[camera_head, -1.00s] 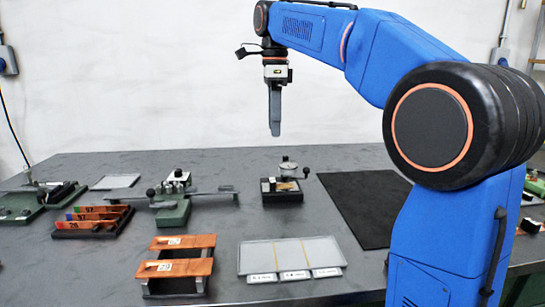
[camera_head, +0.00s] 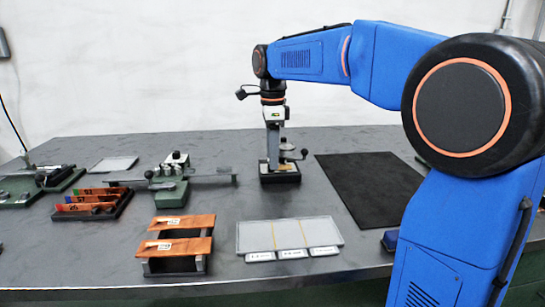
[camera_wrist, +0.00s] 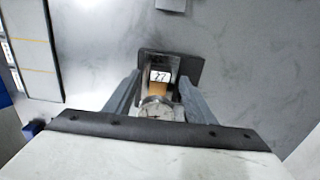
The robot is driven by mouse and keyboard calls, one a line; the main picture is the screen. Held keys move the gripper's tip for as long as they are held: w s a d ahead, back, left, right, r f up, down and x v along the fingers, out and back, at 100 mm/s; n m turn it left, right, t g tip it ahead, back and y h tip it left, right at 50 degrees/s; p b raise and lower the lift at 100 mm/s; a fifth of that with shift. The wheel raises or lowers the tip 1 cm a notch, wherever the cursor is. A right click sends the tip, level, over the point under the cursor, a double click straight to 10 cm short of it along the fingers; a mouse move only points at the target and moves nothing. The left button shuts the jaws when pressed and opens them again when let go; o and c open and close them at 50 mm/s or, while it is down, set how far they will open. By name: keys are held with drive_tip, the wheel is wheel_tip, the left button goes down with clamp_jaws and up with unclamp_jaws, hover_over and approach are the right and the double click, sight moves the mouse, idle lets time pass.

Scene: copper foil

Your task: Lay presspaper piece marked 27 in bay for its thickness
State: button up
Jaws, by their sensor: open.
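The tan presspaper piece (camera_wrist: 159,88) lies on the dial gauge's dark base and shows a white label reading 27 in the wrist view. The dial gauge (camera_wrist: 156,108) stands at the back middle of the bench; in the head view its base (camera_head: 281,177) is partly hidden by my fingers. My gripper (camera_head: 272,168) is open and lowered over the gauge; its fingers (camera_wrist: 160,78) stand on either side of the piece, and I cannot tell whether they touch it. The pale tray with three labelled bays (camera_head: 258,238) lies at front centre; its bays look empty and its labels are too small to read.
A black mat (camera_head: 370,185) lies right of the gauge. A stand with copper-coloured bars (camera_head: 180,245) is left of the tray. A dark rack with coloured, numbered pieces (camera_head: 92,207) and a green shear-like device (camera_head: 167,187) stand further left. Bench between gauge and tray is clear.

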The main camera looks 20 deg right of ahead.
drive_tip(key=shift+f, duration=0.45)
drive_tip(key=c, duration=1.2)
drive_tip(key=shift+w+a, duration=0.25)
drive_tip(key=shift+a, duration=1.1)
drive_tip(key=shift+w+a, duration=0.25)
drive_tip(key=shift+a, duration=1.05)
drive_tip(key=shift+r, duration=0.15)
drive_tip(key=shift+r, duration=3.45)
